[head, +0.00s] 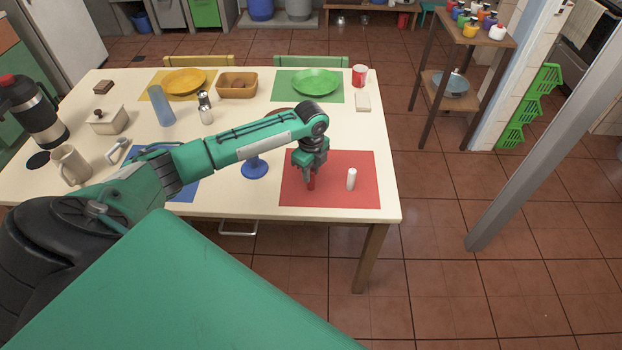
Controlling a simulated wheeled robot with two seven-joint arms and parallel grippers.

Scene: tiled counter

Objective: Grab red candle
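The red candle (311,181) stands at the left part of a red placemat (360,196), near the table's front right corner. It is small and its upper part is hidden by my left gripper. My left gripper (311,174) points down right at the candle, with its fingers at or around it. I cannot tell whether the fingers are closed on it. A white candle (351,179) stands upright on the same mat, a little to the right and apart from the gripper. My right gripper is not in view.
A blue goblet-like object (255,167) stands left of the gripper, under my forearm. A blue bottle (161,106), a shaker (205,108) and a wooden basket (237,86) stand farther left and back. The table's right edge (392,170) is close to the red mat.

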